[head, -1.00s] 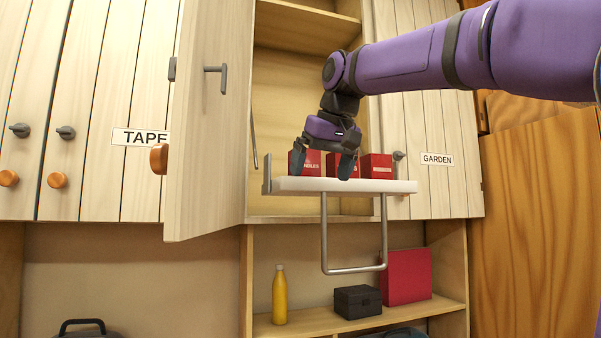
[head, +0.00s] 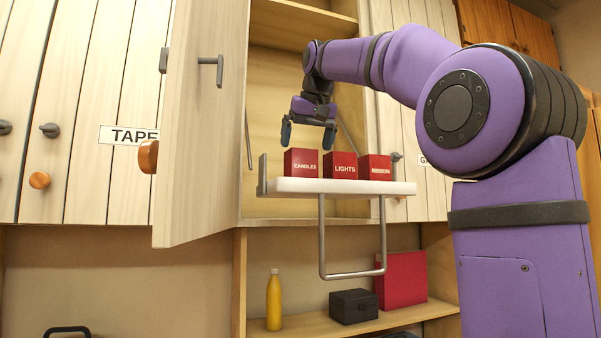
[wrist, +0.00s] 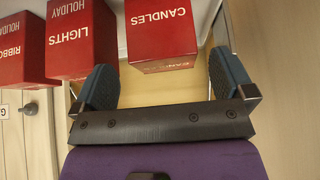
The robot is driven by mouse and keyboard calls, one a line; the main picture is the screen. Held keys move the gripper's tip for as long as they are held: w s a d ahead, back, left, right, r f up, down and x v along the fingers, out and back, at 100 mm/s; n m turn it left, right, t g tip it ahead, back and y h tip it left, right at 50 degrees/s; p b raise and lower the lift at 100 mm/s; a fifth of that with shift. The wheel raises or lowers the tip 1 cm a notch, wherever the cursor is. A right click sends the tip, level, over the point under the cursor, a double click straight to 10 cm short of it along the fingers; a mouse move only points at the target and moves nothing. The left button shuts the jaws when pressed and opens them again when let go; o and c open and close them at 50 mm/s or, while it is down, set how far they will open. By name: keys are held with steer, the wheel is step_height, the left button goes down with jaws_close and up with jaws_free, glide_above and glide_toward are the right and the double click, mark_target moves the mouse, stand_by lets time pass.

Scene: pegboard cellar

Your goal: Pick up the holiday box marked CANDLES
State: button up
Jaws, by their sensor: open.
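The red box marked CANDLES (head: 301,164) stands at the left end of the white pull-down shelf (head: 400,188). My gripper (head: 307,136) is open and empty just above it, fingers pointing down. In the wrist view the CANDLES box (wrist: 160,28) lies beyond the gap between my open fingers, with its printed top facing the camera. A red box marked LIGHTS (head: 341,166) stands next to it, close to one finger in the wrist view. A third red box (head: 376,168) is at the right; its label starts with RIBBO in the wrist view (wrist: 22,50).
An open cabinet door (head: 205,130) stands close at the left of the shelf. A metal handle bar (head: 352,274) hangs below the shelf. The lower ledge holds a yellow bottle (head: 274,302), a black box (head: 354,306) and a larger red box (head: 402,280).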

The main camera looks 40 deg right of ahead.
mark_target(301, 161)
steer(key=shift+x, duration=2.9)
steer(key=shift+w+a+r, duration=0.1)
steer(key=shift+a+r, duration=0.05)
steer(key=shift+c, duration=0.2)
steer(key=c, duration=1)
